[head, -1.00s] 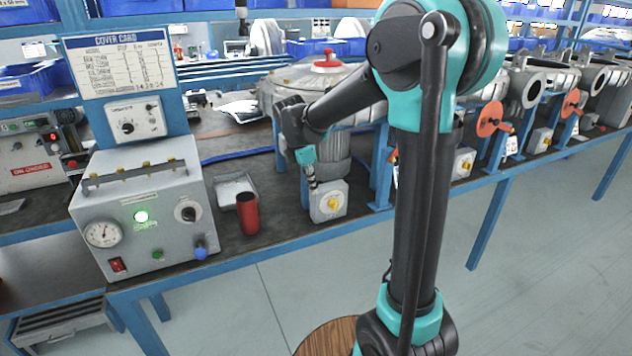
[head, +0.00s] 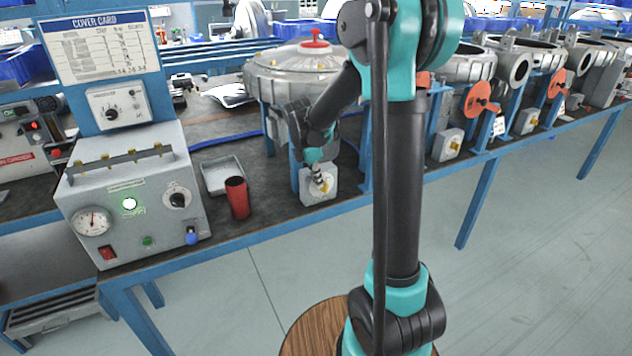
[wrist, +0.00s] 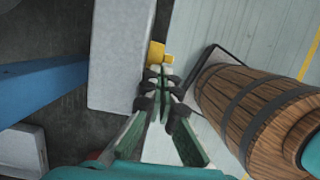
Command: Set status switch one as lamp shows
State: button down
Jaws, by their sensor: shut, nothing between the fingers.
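A grey switch box (head: 317,196) with a yellow knob (head: 322,187) stands at the bench front edge below the nearest blower; I take it as status switch one. My gripper (head: 317,174) is shut and empty, pointing down at the knob and covering part of it. In the wrist view the fingertips (wrist: 158,76) are closed together just short of the yellow knob (wrist: 157,53), on the front side of the grey box (wrist: 118,55). Whether they touch it I cannot tell. The knob's markings are too small to read.
The tester (head: 150,237) has a gauge and knobs. More switch boxes (head: 448,145) with yellow knobs stand along the bench to the right. The floor in front is clear.

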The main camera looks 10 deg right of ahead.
jog(key=shift+d, duration=0.15)
jog(key=d+y, duration=0.1)
jog(key=y, duration=0.1)
jog(key=d+g+y, duration=0.1)
jog(key=y, duration=0.1)
jog(key=shift+w+d+r, duration=0.15)
jog(key=shift+w, duration=0.2)
jog(key=shift+w+d, duration=0.2)
jog(key=shift+d, duration=0.45)
jog(key=shift+d, duration=0.15)
dwell(0.3)
jog(key=shift+w, duration=0.1)
